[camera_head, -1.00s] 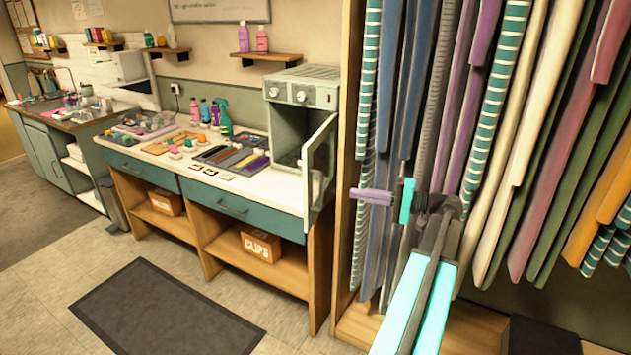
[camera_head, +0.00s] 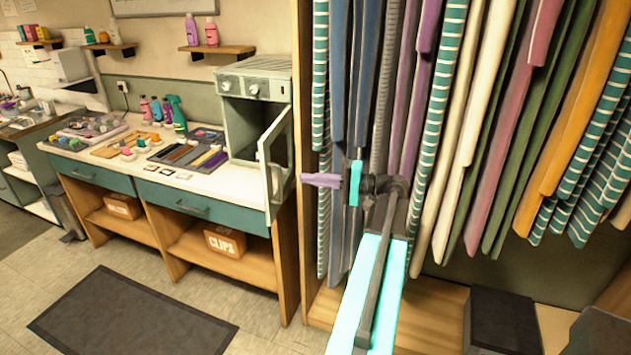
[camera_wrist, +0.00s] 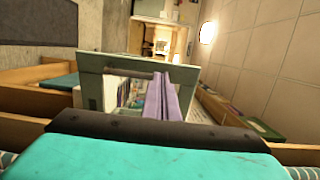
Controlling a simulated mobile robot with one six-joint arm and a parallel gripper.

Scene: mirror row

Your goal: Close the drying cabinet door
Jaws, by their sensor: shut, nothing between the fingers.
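The drying cabinet (camera_head: 227,118) is a pale grey-green box with knobs on its top front, at the right end of the white counter. Its framed glass door (camera_head: 264,168) stands open, swung out toward me, with a handle near its free edge. My gripper (camera_head: 304,179) has purple fingers, shut and empty, pointing left just right of the door in the head view. In the wrist view the gripper (camera_wrist: 170,78) overlaps the door frame (camera_wrist: 93,62) and its bar handle (camera_wrist: 125,72). I cannot tell whether the fingers touch the door. The cabinet's inside is partly visible.
Hanging strips of cloth (camera_head: 490,130) fill a wooden rack right behind my arm. The counter (camera_head: 130,172) holds trays, bottles and small items left of the cabinet. A box marked CLIPS (camera_head: 224,241) sits below. A dark mat (camera_head: 130,315) lies on the open floor.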

